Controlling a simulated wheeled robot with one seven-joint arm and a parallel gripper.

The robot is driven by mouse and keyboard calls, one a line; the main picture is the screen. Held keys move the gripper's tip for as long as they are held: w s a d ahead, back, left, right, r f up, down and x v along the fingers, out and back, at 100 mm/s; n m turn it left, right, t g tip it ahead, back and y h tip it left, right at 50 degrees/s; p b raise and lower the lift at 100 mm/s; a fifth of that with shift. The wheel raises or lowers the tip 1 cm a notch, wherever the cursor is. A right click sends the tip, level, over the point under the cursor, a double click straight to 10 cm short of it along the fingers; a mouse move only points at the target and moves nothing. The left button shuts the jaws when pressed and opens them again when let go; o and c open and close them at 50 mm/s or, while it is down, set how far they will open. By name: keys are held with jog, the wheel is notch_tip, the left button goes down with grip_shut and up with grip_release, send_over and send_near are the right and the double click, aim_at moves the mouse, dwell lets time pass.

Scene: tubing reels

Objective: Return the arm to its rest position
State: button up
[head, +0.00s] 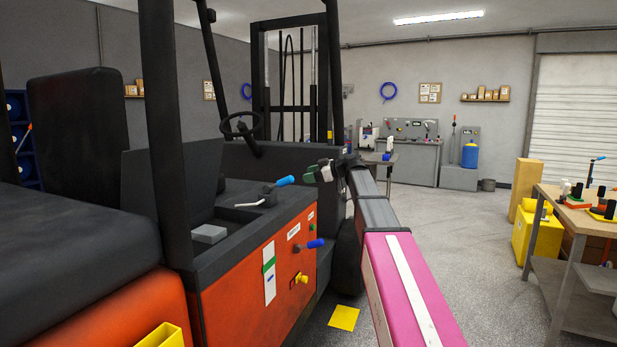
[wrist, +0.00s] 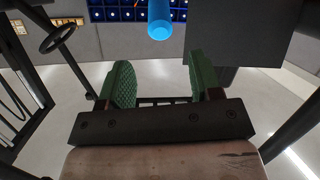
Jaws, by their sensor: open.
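My arm (head: 405,285) reaches out from the lower right of the head view along the forklift's side. My gripper (head: 318,171) is small at its far end, just right of a blue-handled lever (head: 285,181) on the forklift's console. In the wrist view my gripper (wrist: 158,75) has its two green pads spread wide, with nothing between them. A blue handle (wrist: 160,19) shows beyond the pads at the top, apart from them.
The orange forklift (head: 262,285) fills the left, with black posts (head: 166,130) and a steering wheel (head: 240,125). A workbench (head: 570,218) stands right. Open floor (head: 465,240) lies between.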

jog(key=s+d+f+m+g+h, duration=0.1)
jog(key=s+f+m+h, duration=0.3)
jog(key=f, duration=0.6)
jog(key=s+d+f+m+g, duration=0.15)
jog(key=s+f, duration=0.35)
jog(key=f, duration=0.5)
jog(key=s+f+m+h, duration=0.3)
jog(key=s+f, duration=0.2)
jog(key=f, duration=0.6)
jog(key=s+d+f+m+g+h, duration=0.1)
jog(key=s+d+f+m+h, duration=0.2)
jog(key=s+f, duration=0.6)
jog(key=s+d+f+m+g+h, duration=0.2)
jog(key=s+d+f+m+h, duration=0.1)
jog(key=s+f, duration=0.6)
jog(key=s+d+m, duration=0.1)
jog(key=s, duration=0.2)
jog(key=shift+d+f+m+h, duration=0.2)
jog(key=shift+d+m+h, duration=0.1)
jog(key=shift+d+m, duration=0.1)
